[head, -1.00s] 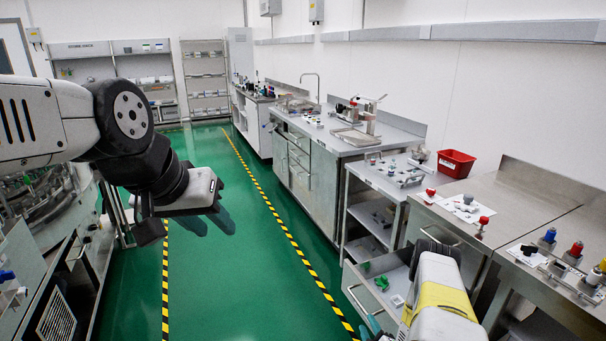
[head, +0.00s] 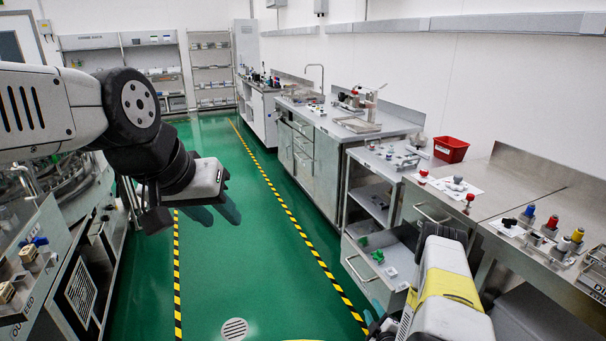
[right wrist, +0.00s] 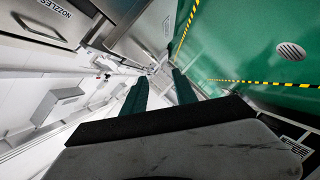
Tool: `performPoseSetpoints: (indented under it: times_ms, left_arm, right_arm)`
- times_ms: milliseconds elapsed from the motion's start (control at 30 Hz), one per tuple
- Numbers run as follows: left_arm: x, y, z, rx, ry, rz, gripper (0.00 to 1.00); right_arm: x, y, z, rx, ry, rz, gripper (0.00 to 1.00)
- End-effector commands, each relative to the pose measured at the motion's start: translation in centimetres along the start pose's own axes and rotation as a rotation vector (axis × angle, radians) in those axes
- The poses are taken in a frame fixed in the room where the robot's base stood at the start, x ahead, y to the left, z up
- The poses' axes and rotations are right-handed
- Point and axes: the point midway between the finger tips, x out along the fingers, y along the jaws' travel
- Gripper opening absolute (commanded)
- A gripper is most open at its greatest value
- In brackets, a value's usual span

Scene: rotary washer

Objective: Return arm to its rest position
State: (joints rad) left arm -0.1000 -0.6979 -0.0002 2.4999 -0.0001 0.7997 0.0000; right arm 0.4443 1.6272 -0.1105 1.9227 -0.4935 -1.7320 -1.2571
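My left arm comes in from the left in the head view, its wrist hanging over the green floor. My left gripper (head: 215,211) has two dark teal fingers, seen with a small gap between them, and nothing in it. My right arm (head: 443,290), white with a yellow band, is at the lower right in front of the open drawer. Only a bit of its teal fingertips shows there. In the right wrist view my right gripper (right wrist: 158,84) has its two teal fingers apart with nothing between them.
An open drawer (head: 383,262) with green parts sticks out near my right arm. Steel counters with a red bin (head: 451,149) and small coloured-knob parts line the right. Machinery (head: 75,270) stands at left. The green floor (head: 235,270) between striped lines is clear, with a round drain (head: 234,329).

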Motion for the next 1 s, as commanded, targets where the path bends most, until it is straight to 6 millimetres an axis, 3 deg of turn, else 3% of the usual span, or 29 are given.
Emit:
performPoseSetpoints:
  times_ms: [233,467,567,767,1000]
  left_arm:
    - [-0.1,0.0,0.0,0.000,0.002,0.000,0.36]
    - [-0.1,0.0,0.0,0.000,0.002,0.000,0.36]
    - [-0.1,0.0,0.0,0.000,0.002,0.000,0.36]
    - [-0.1,0.0,0.0,0.000,0.002,0.000,0.36]
    - [-0.1,0.0,0.0,0.000,0.002,0.000,0.36]
  right_arm:
    - [2.2,3.0,-0.7,0.015,-0.014,-0.033,0.34]
    - [5.0,7.9,-2.2,0.047,-0.046,-0.080,0.34]
    - [6.2,11.0,-3.5,0.070,-0.070,-0.106,0.34]
    - [7.6,19.3,-7.8,0.161,-0.148,-0.167,0.34]
    - [5.3,28.1,-14.4,0.313,-0.255,-0.224,0.34]
